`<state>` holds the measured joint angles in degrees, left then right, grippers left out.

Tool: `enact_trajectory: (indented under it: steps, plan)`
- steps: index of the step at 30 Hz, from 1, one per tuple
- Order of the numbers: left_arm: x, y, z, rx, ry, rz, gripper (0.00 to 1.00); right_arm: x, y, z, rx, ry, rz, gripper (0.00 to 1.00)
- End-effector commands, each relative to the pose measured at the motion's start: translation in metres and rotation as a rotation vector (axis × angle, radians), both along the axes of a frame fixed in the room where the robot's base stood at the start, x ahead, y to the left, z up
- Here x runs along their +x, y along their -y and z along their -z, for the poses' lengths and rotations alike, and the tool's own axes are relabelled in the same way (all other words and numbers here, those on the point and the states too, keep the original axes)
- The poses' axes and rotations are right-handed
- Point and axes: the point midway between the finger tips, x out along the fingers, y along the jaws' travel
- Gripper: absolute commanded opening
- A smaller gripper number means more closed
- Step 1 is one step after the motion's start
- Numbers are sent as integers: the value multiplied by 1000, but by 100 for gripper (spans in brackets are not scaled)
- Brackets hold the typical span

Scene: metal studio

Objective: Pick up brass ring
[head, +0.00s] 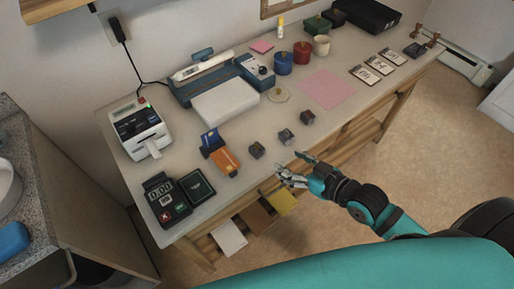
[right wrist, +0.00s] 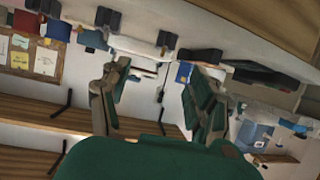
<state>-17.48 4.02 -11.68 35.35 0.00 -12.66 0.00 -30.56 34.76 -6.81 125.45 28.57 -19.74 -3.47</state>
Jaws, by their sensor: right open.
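I cannot make out a brass ring for certain. Three small dark blocks stand in a slanting row near the table's front edge in the head view: a left block (head: 256,150), a middle block (head: 286,136) and a right block (head: 307,117). Their tops are too small to read. A pale round dish (head: 278,94) with a small upright piece lies behind them. My right gripper (head: 288,168) is open and appears empty, at the front edge near the blocks. In the right wrist view its two fingers (right wrist: 157,92) stand apart. My left gripper is not in view.
The wooden table (head: 225,122) holds a card terminal (head: 139,127), an orange-and-blue item (head: 222,156), a black display unit (head: 166,199), a blue-grey device (head: 215,82), cups (head: 302,53) and a pink sheet (head: 326,89). Bare tabletop lies around the blocks.

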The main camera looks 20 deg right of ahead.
Motion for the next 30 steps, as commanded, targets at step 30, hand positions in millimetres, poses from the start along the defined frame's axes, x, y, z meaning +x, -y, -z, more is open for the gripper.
enact_trajectory:
  steps: [30]
  plan:
    - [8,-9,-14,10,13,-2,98,109,-60,46,-1,0,0,62]
